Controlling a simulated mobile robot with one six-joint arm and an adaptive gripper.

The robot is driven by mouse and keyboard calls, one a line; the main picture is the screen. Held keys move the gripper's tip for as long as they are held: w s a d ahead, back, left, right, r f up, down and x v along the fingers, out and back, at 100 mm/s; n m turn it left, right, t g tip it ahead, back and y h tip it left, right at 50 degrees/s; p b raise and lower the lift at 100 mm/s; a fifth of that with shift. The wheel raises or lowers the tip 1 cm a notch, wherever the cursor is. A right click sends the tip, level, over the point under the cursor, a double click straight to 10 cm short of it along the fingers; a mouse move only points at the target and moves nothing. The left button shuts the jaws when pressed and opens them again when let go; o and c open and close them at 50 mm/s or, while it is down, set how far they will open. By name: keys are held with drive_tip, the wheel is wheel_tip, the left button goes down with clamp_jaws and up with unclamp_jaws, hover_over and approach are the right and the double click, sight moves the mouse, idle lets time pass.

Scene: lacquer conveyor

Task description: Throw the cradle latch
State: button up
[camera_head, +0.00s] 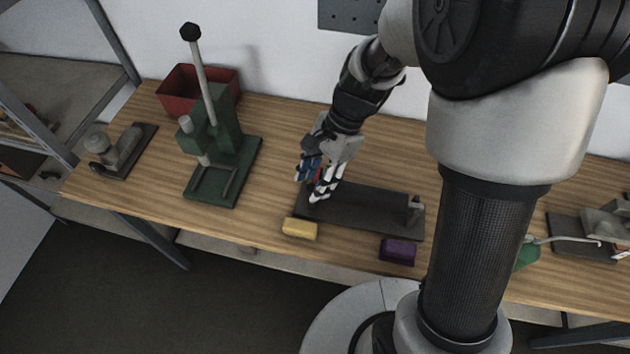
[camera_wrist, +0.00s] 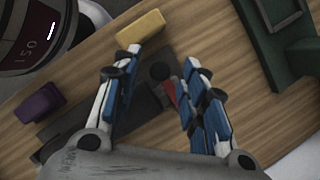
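A dark cradle (camera_head: 365,210) lies on the wooden bench, with a grey upright bracket (camera_head: 415,210) at its right end. My gripper (camera_head: 318,187) is low over the cradle's left end. In the wrist view, my gripper (camera_wrist: 158,66) is open, its blue-padded fingers spread apart. Between and beyond the fingers, a small part with a dark round head (camera_wrist: 161,70) and a red stem (camera_wrist: 170,88) shows; it looks like the latch. I cannot tell whether a finger touches it. The fingers hide much of the cradle's left end in the head view.
A yellow block (camera_head: 300,228) and a purple block (camera_head: 398,250) lie in front of the cradle. A green lever press (camera_head: 215,150), a red bin (camera_head: 188,88) and a small grey device (camera_head: 120,152) stand left. Bare bench lies between press and cradle.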

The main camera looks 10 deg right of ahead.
drive_tip(key=shift+f, duration=0.2)
clamp_jaws()
idle(0.5)
